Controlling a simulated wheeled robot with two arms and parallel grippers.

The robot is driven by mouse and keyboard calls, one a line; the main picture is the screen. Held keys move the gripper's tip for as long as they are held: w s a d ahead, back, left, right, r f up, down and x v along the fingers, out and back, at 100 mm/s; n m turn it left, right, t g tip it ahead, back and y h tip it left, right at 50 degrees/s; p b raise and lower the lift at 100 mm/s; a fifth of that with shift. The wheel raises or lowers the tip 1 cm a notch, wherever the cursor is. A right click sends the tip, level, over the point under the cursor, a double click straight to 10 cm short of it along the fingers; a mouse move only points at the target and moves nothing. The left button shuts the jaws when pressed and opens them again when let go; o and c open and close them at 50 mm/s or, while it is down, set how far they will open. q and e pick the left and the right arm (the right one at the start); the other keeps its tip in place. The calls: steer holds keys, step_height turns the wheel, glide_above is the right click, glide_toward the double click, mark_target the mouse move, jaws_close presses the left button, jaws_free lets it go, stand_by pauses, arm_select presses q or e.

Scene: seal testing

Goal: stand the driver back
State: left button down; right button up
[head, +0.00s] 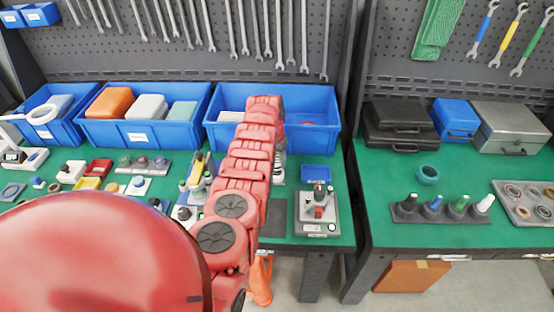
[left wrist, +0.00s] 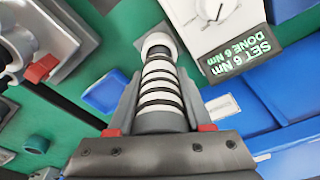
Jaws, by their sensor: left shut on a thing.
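In the left wrist view, my left gripper (left wrist: 160,95) is shut on the driver (left wrist: 160,85), a grey tool with white and dark rings and a pale round end. The fingers lie on both sides of it, with red blocks at their bases. A grey patch (left wrist: 143,58) shows beside the pale end; I cannot tell whether they touch. In the head view my red arm hides most of the gripper; a grey and white part (head: 280,165) shows just right of the arm. A white dial box (left wrist: 215,15) reads "SET 6 Nm DONE 6 Nm". My right gripper is out of view.
A grey tester (head: 318,212) with a red part stands right of my arm, and a small blue tray (head: 317,174) lies behind it. Blue bins (head: 320,115) line the back of the green bench. Small parts and fixtures crowd the bench left of my arm.

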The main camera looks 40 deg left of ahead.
arm_select(q)
steer(key=shift+f+b, duration=0.1)
steer(key=shift+b, duration=0.25)
stand_by(0.6)
steer(key=shift+c, duration=1.2)
jaws_free()
steer(key=shift+r+p, duration=0.45)
steer(key=shift+r, duration=0.05)
step_height(320, 180, up, 7)
steer(key=p, duration=0.3)
steer(key=shift+r+p, duration=0.15)
steer(key=shift+p, duration=0.2)
steer(key=shift+r, duration=0.35)
